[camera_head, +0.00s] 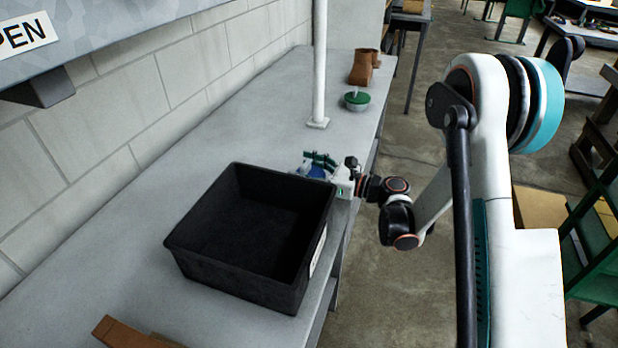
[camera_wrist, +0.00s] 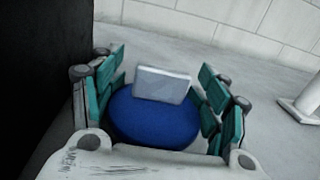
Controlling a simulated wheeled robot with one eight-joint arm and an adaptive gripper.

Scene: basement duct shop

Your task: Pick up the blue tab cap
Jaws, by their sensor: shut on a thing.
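The blue tab cap (camera_wrist: 155,122) is a round blue disc with an upright pale grey tab (camera_wrist: 163,85) on top. In the wrist view it lies between the teal fingers of my gripper (camera_wrist: 165,105), which is shut on it. In the head view my gripper (camera_head: 322,165) is low over the bench, just beyond the far right corner of the black bin, and a bit of the blue cap (camera_head: 317,172) shows between the fingers. The cap's underside is hidden, so I cannot tell whether it touches the bench.
The black bin (camera_head: 205,265) stands close to the left of my gripper. A white post (camera_head: 319,70) rises behind it. A green-topped round item (camera_head: 356,100) and a brown piece (camera_head: 364,68) sit farther back. Another brown piece (camera_head: 130,334) lies in front. A block wall borders the bench's left side.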

